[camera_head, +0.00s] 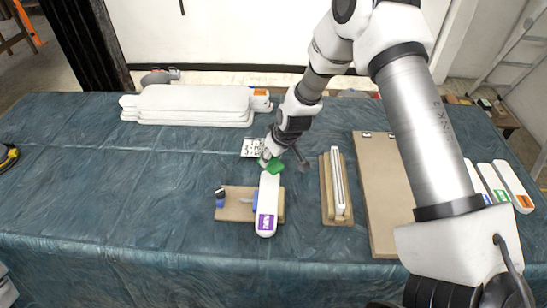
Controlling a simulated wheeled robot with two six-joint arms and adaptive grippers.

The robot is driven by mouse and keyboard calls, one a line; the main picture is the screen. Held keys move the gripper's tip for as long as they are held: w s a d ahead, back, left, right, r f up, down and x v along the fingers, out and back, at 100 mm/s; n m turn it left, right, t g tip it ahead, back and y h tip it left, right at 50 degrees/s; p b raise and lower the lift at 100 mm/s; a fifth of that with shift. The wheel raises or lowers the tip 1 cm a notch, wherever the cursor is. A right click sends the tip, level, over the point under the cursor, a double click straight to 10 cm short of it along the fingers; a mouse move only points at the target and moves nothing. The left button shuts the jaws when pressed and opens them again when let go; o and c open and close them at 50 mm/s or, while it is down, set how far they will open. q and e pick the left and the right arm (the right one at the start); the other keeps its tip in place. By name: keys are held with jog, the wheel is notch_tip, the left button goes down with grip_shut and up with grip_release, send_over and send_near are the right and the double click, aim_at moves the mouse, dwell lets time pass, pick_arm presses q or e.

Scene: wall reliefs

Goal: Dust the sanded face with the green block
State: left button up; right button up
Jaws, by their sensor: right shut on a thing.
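A white rounded bar (267,190) with a purple label at its near end lies on a small tan board (235,206) near the middle of the table. A blue clamp part (220,193) stands at the board's left side. My right gripper (277,157) is shut on the green block (274,166), at the far end of the white bar. I cannot tell whether the block touches the bar. The gripper's fingers are small and partly hidden by its own wrist. My left gripper is not in view.
White panels (190,101) lie stacked at the back left. A tan holder with a pale strip (338,185) and a larger brown board (384,180) lie to the right. Labelled white bars (513,187) lie at far right. A black-and-white marker card (252,148) lies behind the bar.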

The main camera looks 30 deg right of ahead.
jog(key=shift+r, duration=0.65)
jog(key=shift+w+d+r+p, duration=0.1)
jog(key=shift+w+r+p, duration=0.1)
jog(key=shift+r+p, duration=0.85)
jog(key=shift+s+r+p, duration=0.15)
jog(key=shift+r+p, duration=0.3)
jog(key=shift+r, duration=0.05)
jog(key=shift+f, duration=0.1)
